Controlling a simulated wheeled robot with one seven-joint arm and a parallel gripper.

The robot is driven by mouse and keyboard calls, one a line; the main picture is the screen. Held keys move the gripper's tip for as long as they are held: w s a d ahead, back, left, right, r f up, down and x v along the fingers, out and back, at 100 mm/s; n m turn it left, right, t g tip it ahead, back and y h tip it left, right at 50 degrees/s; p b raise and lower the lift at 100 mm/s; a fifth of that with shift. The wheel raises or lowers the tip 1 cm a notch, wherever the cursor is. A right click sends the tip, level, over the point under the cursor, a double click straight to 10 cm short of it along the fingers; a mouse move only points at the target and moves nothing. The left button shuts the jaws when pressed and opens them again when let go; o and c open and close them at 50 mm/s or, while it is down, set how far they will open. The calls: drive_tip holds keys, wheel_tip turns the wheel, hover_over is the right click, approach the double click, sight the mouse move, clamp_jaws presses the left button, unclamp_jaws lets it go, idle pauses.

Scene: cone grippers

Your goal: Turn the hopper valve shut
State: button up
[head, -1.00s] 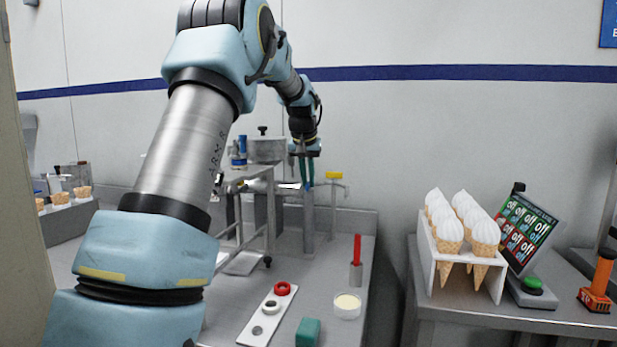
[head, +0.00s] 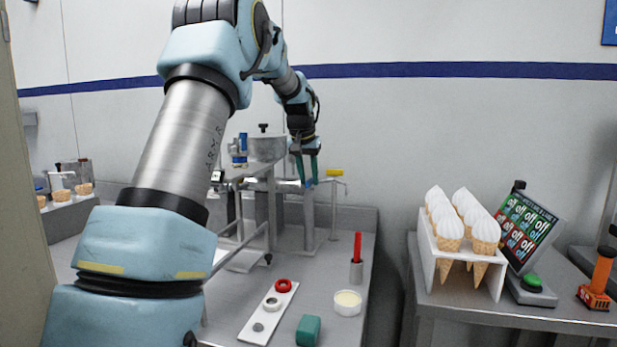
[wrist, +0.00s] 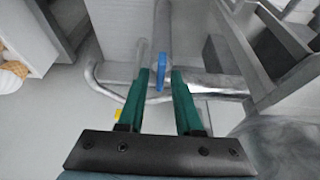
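The metal hopper (head: 266,149) with a dark knob on its lid stands behind my arm. A pipe (head: 288,186) runs right from below it. A blue lever (head: 308,183) sits on the pipe; in the wrist view the blue lever (wrist: 161,68) shows between my fingertips. A yellow handle (head: 334,172) is further right on the pipe, and a bit of yellow (wrist: 117,114) shows beside the left finger. My gripper (head: 307,176) points down, its green fingers apart around the lever. A gap shows beside the lever; I see no firm grip. The valve's inner state is hidden.
A white strip with rings (head: 267,313), a green block (head: 308,330), a cream-filled dish (head: 347,302) and a red-handled tool (head: 357,257) are on the front of the bench. A cone rack (head: 443,270) and a screen (head: 525,233) are on the right table.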

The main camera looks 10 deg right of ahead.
drive_tip(key=shift+o, duration=0.4)
drive_tip(key=shift+r, duration=0.15)
drive_tip(key=b+v, duration=0.1)
drive_tip(key=v, duration=0.9)
drive_tip(key=shift+r+b, duration=0.3)
drive_tip(key=shift+s+a, duration=0.1)
drive_tip(key=shift+s, duration=0.05)
drive_tip(key=s+a+f+n, duration=0.1)
drive_tip(key=s+a+f, duration=0.5)
drive_tip(key=s+f, duration=0.3)
drive_tip(key=s+a+f+n+g+y, duration=0.1)
drive_tip(key=s+a+f, duration=0.6)
drive_tip(key=s+f, duration=0.2)
drive_tip(key=s+a+f+n+g, duration=0.1)
drive_tip(key=s+a+f+n, duration=0.1)
drive_tip(key=s+a+f, duration=0.4)
drive_tip(key=shift+s+a+f+y, duration=0.15)
drive_tip(key=shift+s+f, duration=0.35)
drive_tip(key=shift+s, duration=0.35)
drive_tip(key=shift+s+a+f+y, duration=0.1)
drive_tip(key=shift+s+f, duration=0.4)
drive_tip(key=shift+s, duration=0.35)
drive_tip(key=shift+s+a+f+y, duration=0.15)
drive_tip(key=shift+s+f, duration=0.35)
drive_tip(key=shift+s, duration=0.35)
